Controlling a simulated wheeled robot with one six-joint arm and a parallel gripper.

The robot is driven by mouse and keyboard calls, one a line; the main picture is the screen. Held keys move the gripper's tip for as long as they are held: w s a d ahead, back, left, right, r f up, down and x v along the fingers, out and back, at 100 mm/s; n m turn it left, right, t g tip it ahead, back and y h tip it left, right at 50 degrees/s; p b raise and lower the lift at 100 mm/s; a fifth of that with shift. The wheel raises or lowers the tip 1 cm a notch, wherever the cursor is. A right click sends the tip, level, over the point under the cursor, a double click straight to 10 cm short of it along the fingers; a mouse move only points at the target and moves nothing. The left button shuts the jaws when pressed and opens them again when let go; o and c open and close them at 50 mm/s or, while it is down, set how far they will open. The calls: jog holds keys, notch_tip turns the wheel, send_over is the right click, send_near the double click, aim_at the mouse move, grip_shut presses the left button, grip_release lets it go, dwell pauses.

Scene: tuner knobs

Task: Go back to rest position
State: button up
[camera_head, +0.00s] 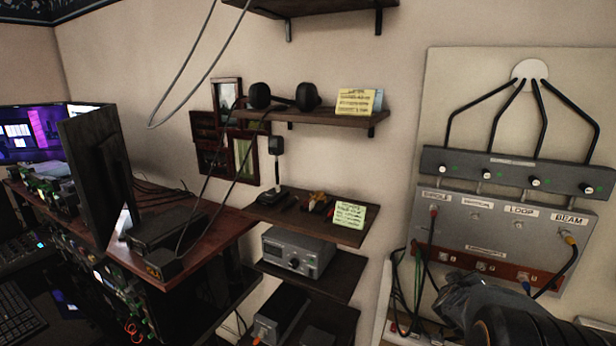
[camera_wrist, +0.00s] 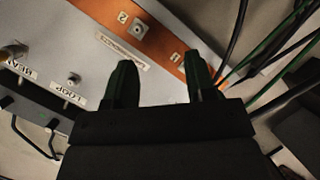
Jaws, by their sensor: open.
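My gripper (camera_wrist: 162,85) shows in the wrist view with its two dark green fingers apart and nothing between them. It is in front of the tuner panel (camera_wrist: 165,75), whose orange strip carries labels 1 and 2. In the head view my dark arm and gripper (camera_head: 468,297) reach in at the lower right, over the lower edge of the tuner panel (camera_head: 480,235). I cannot make out the fingertips clearly there. The panel has labelled sockets, including LOOP and BEAM, and a grey strip of small knobs (camera_head: 535,183) above them.
Green and black cables (camera_head: 418,280) hang at the panel's left, close to my gripper. A blue-and-yellow-ended cable (camera_head: 572,250) loops at its right. Wall shelves (camera_head: 330,117) hold headphones and a grey radio (camera_head: 298,252). A desk (camera_head: 190,235) with monitors stands at left.

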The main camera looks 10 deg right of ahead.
jog(key=s+a+f+m+g+y, duration=0.15)
jog(key=a+y, duration=0.35)
jog(key=a, duration=0.5)
jog(key=s+a+f+m+g+y, duration=0.1)
jog(key=s+a+f+g+y, duration=0.3)
jog(key=a, duration=0.6)
jog(key=s+a+r+n+y, duration=0.1)
jog(key=s+a+r+n, duration=0.1)
jog(key=s+a+r, duration=0.4)
jog(key=a+t, duration=0.1)
jog(key=a, duration=0.3)
jog(key=shift+s+a+y, duration=0.35)
jog(key=shift+a+y, duration=0.05)
jog(key=shift+c, duration=0.7)
jog(key=shift+d, duration=0.15)
